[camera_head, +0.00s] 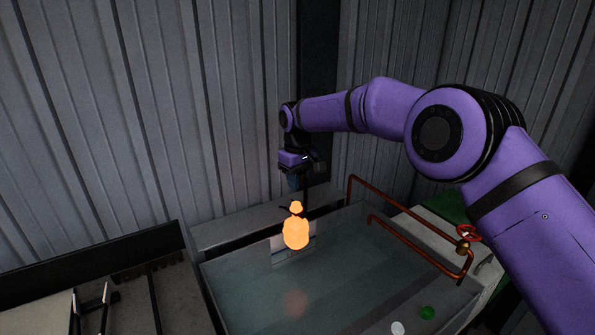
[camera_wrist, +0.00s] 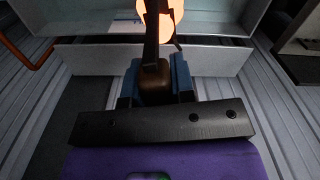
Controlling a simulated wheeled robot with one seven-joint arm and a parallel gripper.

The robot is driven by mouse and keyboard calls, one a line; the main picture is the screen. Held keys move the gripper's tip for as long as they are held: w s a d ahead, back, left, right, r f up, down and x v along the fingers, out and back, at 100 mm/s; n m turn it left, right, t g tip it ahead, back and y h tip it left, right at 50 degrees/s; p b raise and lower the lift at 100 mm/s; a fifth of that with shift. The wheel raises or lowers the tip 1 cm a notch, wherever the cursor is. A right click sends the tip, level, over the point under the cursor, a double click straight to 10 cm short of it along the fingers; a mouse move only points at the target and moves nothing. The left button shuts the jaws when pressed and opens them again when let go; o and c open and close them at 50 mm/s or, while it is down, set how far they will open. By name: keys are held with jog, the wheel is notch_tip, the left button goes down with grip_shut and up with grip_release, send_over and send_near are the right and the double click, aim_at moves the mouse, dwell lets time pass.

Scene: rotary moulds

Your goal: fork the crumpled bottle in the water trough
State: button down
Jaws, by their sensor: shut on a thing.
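The bottle (camera_head: 295,235) glows bright orange, neck up, and hangs above the water trough (camera_head: 205,285), with a dim orange reflection below it. Dark prongs of a fork show at its neck. In the wrist view the bottle (camera_wrist: 186,18) is partly cut off by the top edge and crossed by the fork's dark shaft (camera_wrist: 151,35). My gripper (camera_wrist: 156,82) has its blue fingers shut on the fork's brown handle (camera_wrist: 153,78). In the head view my gripper (camera_head: 293,182) is above the bottle, near the trough's back edge; the handle is hard to make out there.
A copper pipe (camera_head: 405,215) with a red valve wheel (camera_head: 468,233) runs along the trough's right side. A grey bench (camera_head: 135,300) stands left. A corrugated wall (camera_head: 150,110) rises close behind.

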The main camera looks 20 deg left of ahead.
send_near(297, 241)
jog(key=shift+w+a+f, duration=0.25)
jog(key=shift+w+f, duration=0.35)
jog(key=shift+f, duration=1.65)
jog(key=shift+w+a+f, duration=0.25)
jog(key=shift+w+f, duration=0.3)
jog(key=shift+f, duration=1.7)
jog(key=shift+w+a+f, duration=0.25)
jog(key=shift+w+f, duration=0.35)
jog(key=shift+f, duration=2.75)
jog(key=s+d, duration=0.3)
jog(key=d, duration=0.5)
jog(key=shift+s+r, duration=0.1)
